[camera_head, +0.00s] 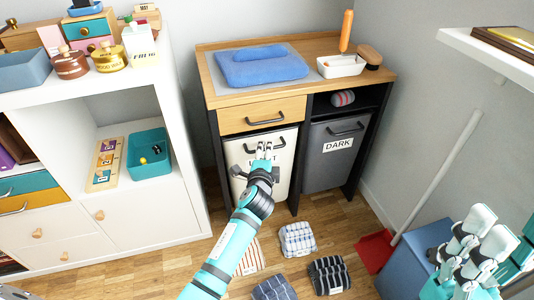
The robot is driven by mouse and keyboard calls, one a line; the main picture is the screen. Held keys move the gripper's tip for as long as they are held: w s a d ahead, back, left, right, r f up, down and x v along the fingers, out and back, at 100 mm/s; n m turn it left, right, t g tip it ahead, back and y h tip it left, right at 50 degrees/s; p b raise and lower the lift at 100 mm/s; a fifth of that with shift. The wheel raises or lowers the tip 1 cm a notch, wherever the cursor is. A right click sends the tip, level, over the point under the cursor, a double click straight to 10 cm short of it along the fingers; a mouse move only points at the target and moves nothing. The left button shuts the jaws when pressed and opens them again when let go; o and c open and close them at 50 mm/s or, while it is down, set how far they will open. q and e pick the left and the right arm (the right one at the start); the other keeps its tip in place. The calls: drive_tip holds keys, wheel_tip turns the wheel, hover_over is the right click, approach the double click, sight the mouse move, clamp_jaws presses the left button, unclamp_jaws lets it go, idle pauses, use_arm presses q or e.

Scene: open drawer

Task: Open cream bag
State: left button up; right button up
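The cream bag (280,176) is a tall pale front with a dark handle (251,149), set in the left bay of a wood-topped cabinet, under a wooden drawer. Its label is mostly hidden by my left gripper. My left gripper (264,149) is in front of the bag's upper part, with its fingertips at the handle. The fingertips are close together; whether they grip the handle is too small to tell. My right gripper (478,240) is at the lower right, far from the bag, with its fingers overlapping in view.
A grey bag labelled DARK (333,152) stands right of the cream one. Several folded cloths (298,239) lie on the floor in front. A red dustpan (375,250) and a blue box (415,262) are at right; a white shelf unit (140,230) is at left.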

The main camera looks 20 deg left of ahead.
use_arm(q)
drive_tip(key=shift+x, duration=1.2)
clamp_jaws()
